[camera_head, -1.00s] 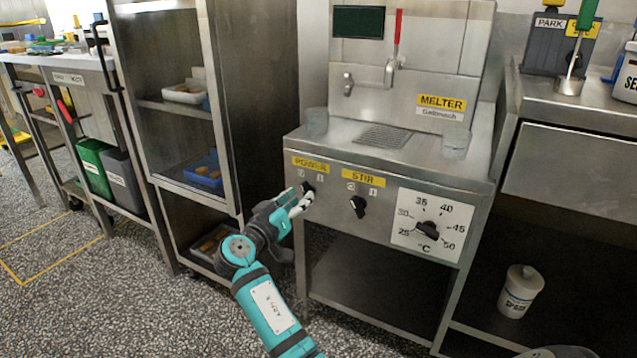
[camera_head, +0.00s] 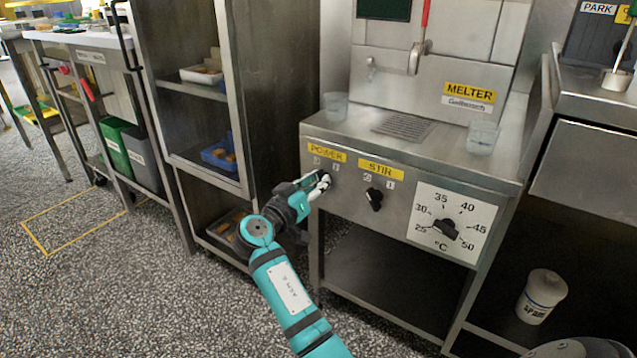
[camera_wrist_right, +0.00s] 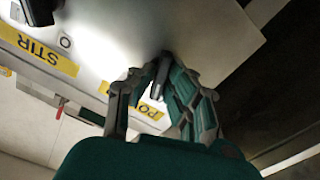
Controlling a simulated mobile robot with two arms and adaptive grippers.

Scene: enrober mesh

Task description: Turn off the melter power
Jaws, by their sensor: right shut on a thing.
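The melter (camera_head: 410,150) is a steel unit with a yellow MELTER label. On its front panel, a yellow POWER label (camera_head: 327,152) sits above the dark power knob (camera_head: 326,177), mostly hidden by my fingers. My right gripper (camera_head: 318,184) reaches in from the lower left and is shut on the power knob. In the right wrist view, the knob (camera_wrist_right: 160,80) shows dark between the two fingers of the right gripper (camera_wrist_right: 158,88). The knob's pointing direction is hard to read. My left gripper is not in view.
The stir knob (camera_head: 374,198) is just right of the power knob, then a temperature dial (camera_head: 446,229). A red-handled tap (camera_head: 421,45) and clear cups (camera_head: 335,105) are above. A steel shelf rack (camera_head: 235,180) stands close left of my gripper. Floor is open at lower left.

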